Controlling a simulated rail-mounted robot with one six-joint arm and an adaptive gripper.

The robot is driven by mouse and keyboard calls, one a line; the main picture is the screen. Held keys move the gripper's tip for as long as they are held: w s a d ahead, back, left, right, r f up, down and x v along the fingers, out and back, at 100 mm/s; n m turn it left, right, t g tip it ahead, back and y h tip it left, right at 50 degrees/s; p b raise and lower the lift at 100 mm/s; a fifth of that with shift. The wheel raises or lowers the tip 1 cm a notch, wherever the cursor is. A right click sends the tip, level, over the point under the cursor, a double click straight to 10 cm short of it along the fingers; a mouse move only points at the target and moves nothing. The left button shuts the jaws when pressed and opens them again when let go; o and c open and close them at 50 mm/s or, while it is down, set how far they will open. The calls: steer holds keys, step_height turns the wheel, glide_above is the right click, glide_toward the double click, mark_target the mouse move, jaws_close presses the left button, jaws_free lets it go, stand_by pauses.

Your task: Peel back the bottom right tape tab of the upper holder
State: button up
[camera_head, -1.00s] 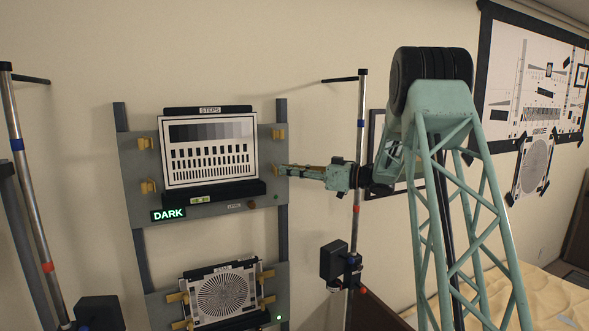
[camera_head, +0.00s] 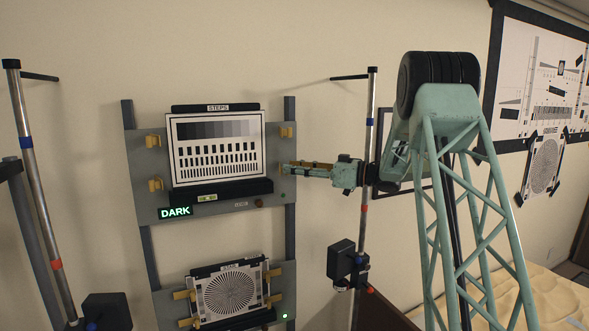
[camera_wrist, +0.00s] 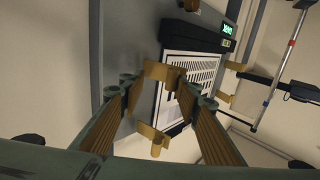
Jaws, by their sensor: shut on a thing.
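The upper holder (camera_head: 215,204) is a grey panel on the wall carrying the STEPS chart (camera_head: 218,150). My gripper (camera_head: 285,168) reaches in from the right at the panel's lower right side and covers the bottom right tab in the head view. The wrist view is roughly upside down. There the yellow bottom right tape tab (camera_wrist: 160,70) lies between the fingertips of my gripper (camera_wrist: 160,86), which is shut on it. The top right tab (camera_wrist: 152,140) stands apart from the fingers and also shows in the head view (camera_head: 287,132).
Two left tabs (camera_head: 154,163) sit on the holder. A lit DARK sign (camera_head: 175,211) is at its lower left. A lower holder (camera_head: 288,280) carries a round star chart (camera_head: 230,291). A metal pole (camera_head: 368,130) with a black box (camera_head: 341,259) stands right of the holders.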

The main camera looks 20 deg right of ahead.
steer(key=shift+s+d+f, duration=0.1)
steer(key=shift+d, duration=0.25)
steer(key=v, duration=1.1)
steer(key=shift+s+d, duration=0.2)
steer(key=shift+s, duration=0.1)
stand_by(0.7)
